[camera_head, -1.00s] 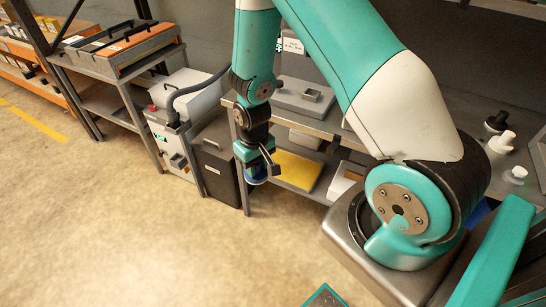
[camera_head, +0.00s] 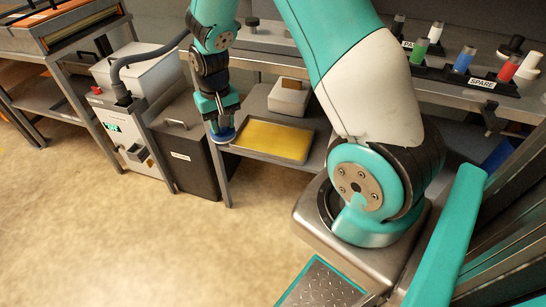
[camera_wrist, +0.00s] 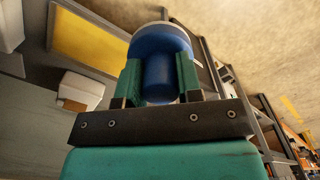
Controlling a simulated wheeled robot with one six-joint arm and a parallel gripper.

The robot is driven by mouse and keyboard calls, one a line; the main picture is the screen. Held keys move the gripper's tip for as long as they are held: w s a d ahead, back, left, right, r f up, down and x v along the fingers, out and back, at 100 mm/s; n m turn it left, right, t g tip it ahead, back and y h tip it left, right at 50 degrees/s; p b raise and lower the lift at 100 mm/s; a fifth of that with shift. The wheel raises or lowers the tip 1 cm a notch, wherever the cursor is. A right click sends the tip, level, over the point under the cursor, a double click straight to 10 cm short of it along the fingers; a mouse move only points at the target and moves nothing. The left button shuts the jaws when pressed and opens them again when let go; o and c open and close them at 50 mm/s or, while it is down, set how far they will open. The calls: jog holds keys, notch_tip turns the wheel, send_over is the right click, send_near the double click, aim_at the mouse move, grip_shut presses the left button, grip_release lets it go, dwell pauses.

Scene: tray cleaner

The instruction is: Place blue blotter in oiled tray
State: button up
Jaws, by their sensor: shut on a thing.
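My gripper (camera_head: 218,125) is shut on the blue blotter (camera_head: 223,136), which hangs below the fingers in the head view. In the wrist view the blotter (camera_wrist: 158,75) shows a blue handle between the two green fingers and a wider rounded head with a pale rim. The tray (camera_head: 303,157) with a yellow, oily-looking bottom lies on the lower shelf, just right of the blotter in the head view. The same tray shows at upper left in the wrist view (camera_wrist: 88,42). The blotter is near the tray's left edge; I cannot tell its exact height above the shelf.
A white box (camera_head: 289,97) stands behind the tray on the lower shelf. A dark lidded bin (camera_head: 186,150) stands left of the shelf. The upper bench carries several coloured blotters in holders, including a green one (camera_head: 435,33) and a red one (camera_head: 508,68). Open floor lies in front.

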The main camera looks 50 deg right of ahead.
jog(key=d+f+m+b, duration=0.5)
jog(key=f+b, duration=0.7)
jog(key=b, duration=0.8)
jog(key=m+b, duration=0.2)
jog(key=b, duration=2.3)
send_over(273, 140)
notch_tip(273, 140, down, 8)
jog(key=shift+d+f, duration=0.1)
jog(key=shift+f, duration=0.05)
notch_tip(273, 140, down, 4)
jog(key=b, duration=0.4)
jog(key=shift+b, duration=0.4)
jog(key=shift+r, duration=0.3)
jog(key=shift+f, duration=0.15)
jog(key=o, duration=1)
